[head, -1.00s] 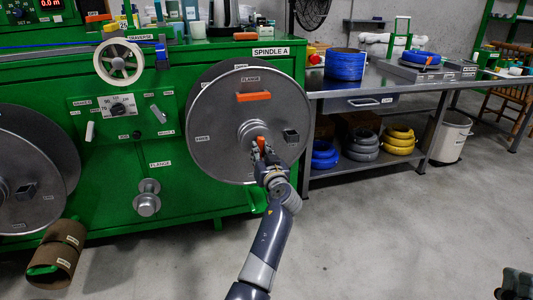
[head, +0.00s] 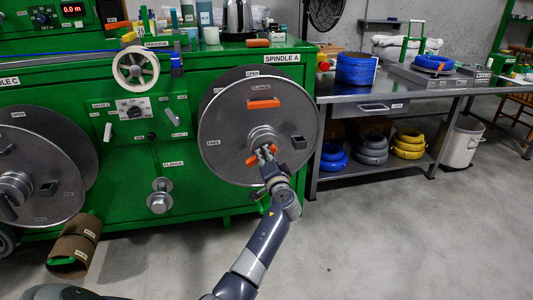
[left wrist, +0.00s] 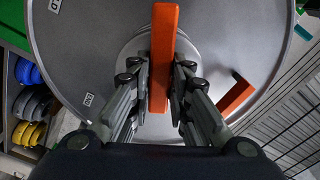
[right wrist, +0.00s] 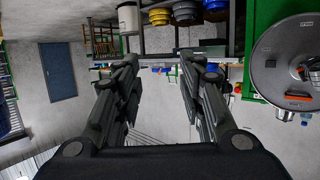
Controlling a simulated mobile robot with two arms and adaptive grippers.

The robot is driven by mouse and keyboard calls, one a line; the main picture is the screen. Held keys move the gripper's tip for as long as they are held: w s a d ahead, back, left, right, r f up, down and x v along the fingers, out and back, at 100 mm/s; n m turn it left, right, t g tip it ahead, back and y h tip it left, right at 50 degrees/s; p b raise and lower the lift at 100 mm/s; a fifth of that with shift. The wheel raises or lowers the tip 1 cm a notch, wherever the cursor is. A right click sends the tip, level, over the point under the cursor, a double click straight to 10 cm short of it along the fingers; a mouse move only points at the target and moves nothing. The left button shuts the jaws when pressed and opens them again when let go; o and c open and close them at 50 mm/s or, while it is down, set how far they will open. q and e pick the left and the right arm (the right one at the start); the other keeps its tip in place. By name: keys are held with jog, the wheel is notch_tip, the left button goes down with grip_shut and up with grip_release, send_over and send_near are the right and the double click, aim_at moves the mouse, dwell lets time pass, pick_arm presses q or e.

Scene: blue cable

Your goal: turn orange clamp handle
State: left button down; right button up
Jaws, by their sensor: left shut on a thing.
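The orange clamp handle (head: 253,160) is a bar on the hub of the grey flange disc (head: 230,130) at Spindle A. In the head view it lies slanted, partly hidden by my left gripper (head: 268,153). In the left wrist view, the orange bar (left wrist: 164,60) stands between the two fingers of my left gripper (left wrist: 160,85), which is shut on it. A second orange bar (head: 263,104) is on the upper part of the disc, apart from the gripper; it also shows in the left wrist view (left wrist: 236,95). My right gripper (right wrist: 160,75) is open and empty in its wrist view.
The green machine (head: 220,70) stands behind the disc. A metal bench (head: 400,88) with a blue cable coil (head: 357,69) stands to the right, with several coils on its lower shelf. A white bin (head: 462,142) is beside it.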

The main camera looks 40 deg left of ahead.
pick_arm(q)
jog(key=shift+r+m+p, duration=0.2)
jog(key=shift+m+p, duration=0.65)
jog(key=shift+m, duration=0.65)
jog(key=shift+r+m+p, duration=0.2)
jog(key=shift+m+p, duration=0.6)
jog(key=shift+m, duration=0.7)
pick_arm(e)
jog(key=s+d+f+g+h, duration=0.1)
jog(key=s+d+f+g, duration=0.1)
jog(key=s+f+g, duration=0.3)
jog(key=s+d+f+g+h, duration=0.1)
jog(key=s+d+f+g, duration=0.2)
jog(key=s, duration=0.7)
jog(key=shift+s+d+f+m+g+h, duration=0.35)
jog(key=shift+f+g, duration=0.75)
jog(key=shift+f, duration=0.65)
jog(key=shift+w, duration=0.15)
pick_arm(q)
jog(key=c, duration=1.5)
grip_release()
jog(key=shift+d+f, duration=0.1)
